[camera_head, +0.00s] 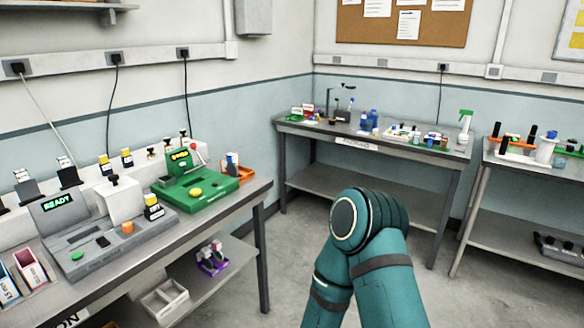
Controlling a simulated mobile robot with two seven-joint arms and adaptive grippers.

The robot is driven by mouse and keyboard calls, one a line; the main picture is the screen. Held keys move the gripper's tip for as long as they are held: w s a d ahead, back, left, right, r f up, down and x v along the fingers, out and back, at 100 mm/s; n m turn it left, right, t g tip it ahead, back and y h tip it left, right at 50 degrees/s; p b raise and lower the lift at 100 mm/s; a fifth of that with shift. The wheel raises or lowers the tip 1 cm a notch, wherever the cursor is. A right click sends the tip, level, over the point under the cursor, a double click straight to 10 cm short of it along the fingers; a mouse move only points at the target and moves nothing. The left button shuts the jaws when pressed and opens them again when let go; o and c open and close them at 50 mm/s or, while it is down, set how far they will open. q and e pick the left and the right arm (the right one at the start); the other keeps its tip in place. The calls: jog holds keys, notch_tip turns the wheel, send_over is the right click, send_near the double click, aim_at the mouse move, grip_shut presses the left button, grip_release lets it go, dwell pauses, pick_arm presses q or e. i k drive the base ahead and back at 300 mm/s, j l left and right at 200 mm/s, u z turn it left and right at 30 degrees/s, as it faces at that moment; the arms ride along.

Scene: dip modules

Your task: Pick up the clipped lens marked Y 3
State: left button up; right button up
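No lens with a readable Y 3 mark shows. Small black-and-yellow pieces with white labels stand on the left bench: one (153,208) on the right part of a grey device, and two more (105,166) (126,158) on the white ledge behind. Their markings are too small to read, and I cannot tell whether any is a clipped lens. A teal arm link of mine rises at the bottom centre. Neither gripper is in view.
The left bench (232,206) carries the grey device (92,262) with a READY display, and a green device (205,197). A purple holder (213,266) is on the lower shelf. Benches (290,122) (495,157) with small items stand farther off. Floor between is clear.

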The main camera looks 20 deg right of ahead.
aim_at(232, 170)
jog(key=z, duration=0.4)
jog(key=i+l+u, duration=0.1)
jog(key=i+l, duration=0.35)
jog(key=i, duration=0.2)
jog(key=i+l+u, duration=0.1)
jog(key=i+l, duration=0.4)
jog(key=i, duration=0.1)
